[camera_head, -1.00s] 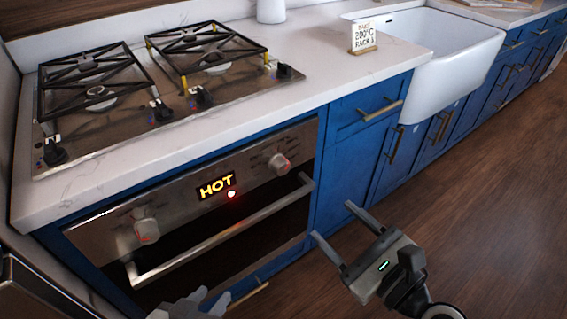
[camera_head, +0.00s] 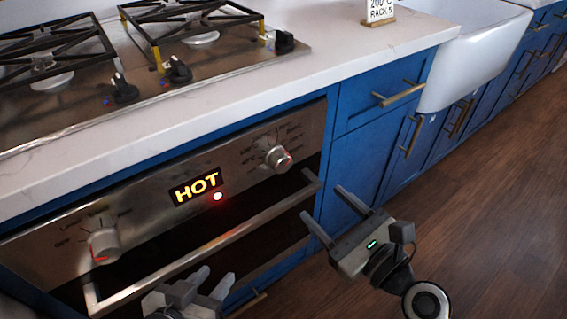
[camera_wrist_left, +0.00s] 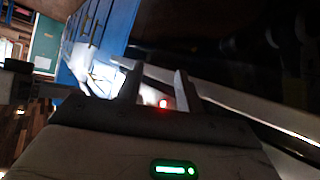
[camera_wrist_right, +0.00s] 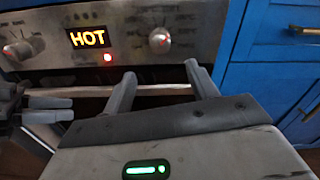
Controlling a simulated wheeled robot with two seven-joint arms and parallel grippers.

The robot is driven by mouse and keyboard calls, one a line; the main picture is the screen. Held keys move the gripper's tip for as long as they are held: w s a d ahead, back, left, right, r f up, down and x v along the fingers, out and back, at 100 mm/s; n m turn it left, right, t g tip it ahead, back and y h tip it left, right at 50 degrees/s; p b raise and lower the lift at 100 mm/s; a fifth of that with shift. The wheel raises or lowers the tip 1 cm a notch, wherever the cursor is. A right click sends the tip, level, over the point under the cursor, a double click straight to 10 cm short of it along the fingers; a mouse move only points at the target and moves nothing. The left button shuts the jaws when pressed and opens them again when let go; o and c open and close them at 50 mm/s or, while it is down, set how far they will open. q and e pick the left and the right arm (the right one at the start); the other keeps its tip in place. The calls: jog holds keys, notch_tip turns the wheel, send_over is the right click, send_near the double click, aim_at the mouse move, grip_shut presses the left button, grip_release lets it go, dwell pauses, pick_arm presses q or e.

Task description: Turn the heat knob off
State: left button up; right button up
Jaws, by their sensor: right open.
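The oven panel carries two round metal knobs, a left knob (camera_head: 103,245) and a right knob (camera_head: 278,159). Printed marks surround each, too small to read, so I cannot tell which is the heat knob. Between them a display (camera_head: 196,187) reads HOT, with a lit red light (camera_head: 217,196) beside it. My right gripper (camera_head: 322,203) is open and empty, right of and below the right knob, apart from it. The right wrist view shows both knobs, the right one (camera_wrist_right: 159,41) ahead of the fingers. My left gripper (camera_head: 213,278) is open and empty, low in front of the oven door.
The oven handle (camera_head: 215,243) runs across below the panel. A gas hob (camera_head: 60,120) with several black knobs sits on the white counter (camera_head: 350,55) above. Blue cabinets (camera_head: 360,160) and a white sink (camera_head: 480,45) lie to the right. The wooden floor (camera_head: 490,210) is open.

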aim_at(285, 166)
jog(key=x, duration=1.3)
jog(key=shift+w+a, duration=0.15)
jog(key=shift+w, duration=0.05)
jog(key=shift+c, duration=0.2)
jog(key=c, duration=0.9)
